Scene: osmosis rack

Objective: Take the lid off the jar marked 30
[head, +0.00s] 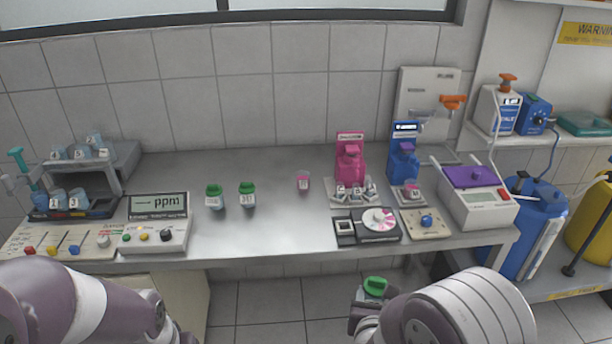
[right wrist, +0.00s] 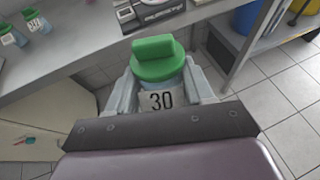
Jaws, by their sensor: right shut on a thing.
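The jar marked 30 (right wrist: 160,100) is in the right wrist view, with its green lid (right wrist: 158,61) on top. My right gripper (right wrist: 160,88) is shut on this jar, its two fingers on either side of the body below the lid. In the head view the green lid (head: 375,285) shows above my right gripper (head: 367,298), in front of the bench's front edge and below its top. The jar's body is mostly hidden there. My left arm comes in at the lower left of the head view, but its gripper is not visible.
Two other green-lidded jars (head: 215,196) (head: 247,194) stand on the bench (head: 270,225), with a small pink-topped cup (head: 303,181) to their right. The ppm meter (head: 157,222) is at left. A pink dispenser (head: 350,160), a blue dispenser (head: 403,155) and a disc device (head: 376,222) are at right.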

